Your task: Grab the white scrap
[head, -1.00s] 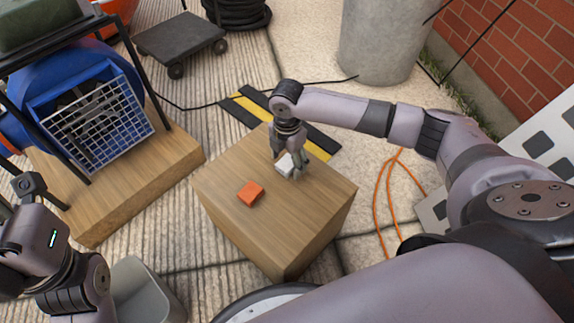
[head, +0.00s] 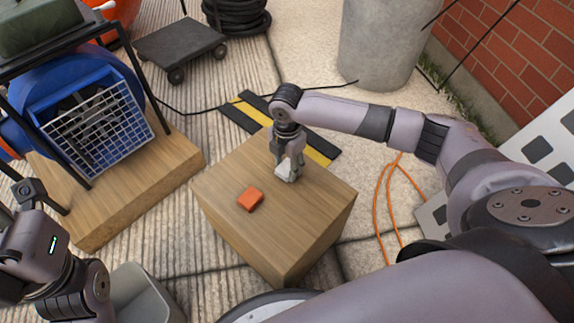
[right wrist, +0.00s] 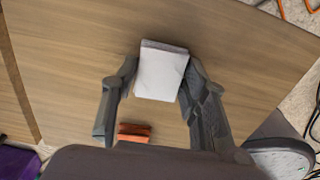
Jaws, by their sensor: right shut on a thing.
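The white scrap (head: 285,172) is a small pale block on top of the wooden box (head: 235,224). In the right wrist view the scrap (right wrist: 161,72) lies between the two fingers, with a finger against each side. My right gripper (head: 289,170) points down over the box and is shut on the scrap; the fingers partly hide it in the head view. I cannot tell whether the scrap is lifted off the wood. My left arm shows at the lower left, but its fingers are not visible.
An orange block (head: 250,199) lies on the box, left of the scrap. A grey bin (head: 150,297) stands at the lower left. A blue blower (head: 85,90) sits on a wooden base at left. An orange cable (head: 378,205) lies right of the box.

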